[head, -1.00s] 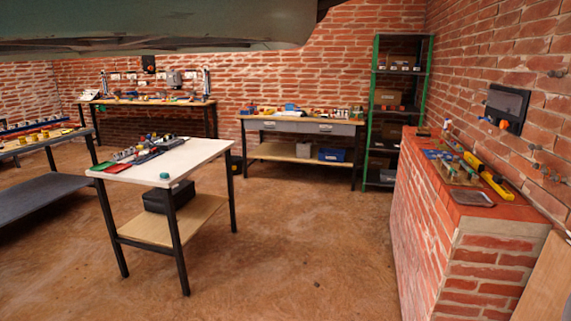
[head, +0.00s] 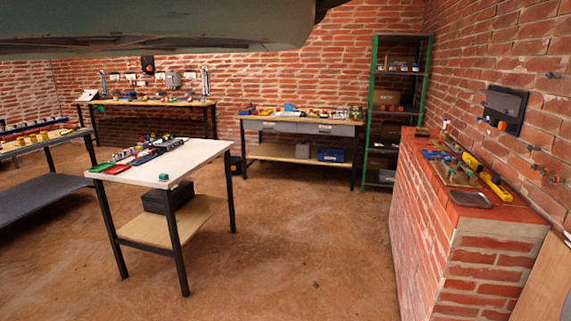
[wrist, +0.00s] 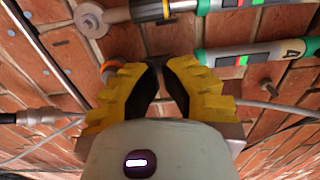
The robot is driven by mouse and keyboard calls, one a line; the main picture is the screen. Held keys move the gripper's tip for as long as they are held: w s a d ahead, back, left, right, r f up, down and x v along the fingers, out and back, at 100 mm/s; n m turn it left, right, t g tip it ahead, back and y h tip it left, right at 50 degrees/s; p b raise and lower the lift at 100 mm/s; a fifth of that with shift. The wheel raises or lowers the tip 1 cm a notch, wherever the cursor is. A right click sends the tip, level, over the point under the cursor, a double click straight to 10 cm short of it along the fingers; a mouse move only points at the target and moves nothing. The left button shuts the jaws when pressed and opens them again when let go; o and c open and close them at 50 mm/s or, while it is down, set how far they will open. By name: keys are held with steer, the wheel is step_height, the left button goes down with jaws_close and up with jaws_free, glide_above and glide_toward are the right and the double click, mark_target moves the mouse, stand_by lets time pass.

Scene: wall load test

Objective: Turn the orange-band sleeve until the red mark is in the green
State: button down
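In the wrist view my gripper (wrist: 160,66) has yellow fingers with black pads. A grey bar with a green end, a small red and green window and the number 4 (wrist: 255,54) lies to the right of the fingertips. Another bar with a yellow band and a red and green window (wrist: 205,6) crosses the top. I cannot tell which window belongs to the orange band.
Grey cables (wrist: 275,104) and a dark metal rail (wrist: 45,50) run along the brick wall near the fingers. In the head view, a brick ledge (head: 480,212) with tools stands at right below a dark wall panel (head: 505,106). A white-topped table (head: 195,158) stands left; the middle floor is clear.

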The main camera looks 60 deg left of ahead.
steer(key=shift+w+d, duration=0.35)
stand_by(0.7)
steer(key=shift+s+d+b, duration=0.35)
steer(key=shift+s+b, duration=0.05)
steer(key=shift+b, duration=0.1)
stand_by(0.4)
steer(key=shift+s+a, duration=0.35)
steer(key=shift+a, duration=0.05)
steer(key=shift+w+a, duration=0.1)
steer(key=shift+w, duration=0.05)
stand_by(0.4)
steer(key=shift+w+a, duration=0.15)
steer(key=shift+w, duration=0.05)
steer(key=shift+w, duration=0.1)
stand_by(0.4)
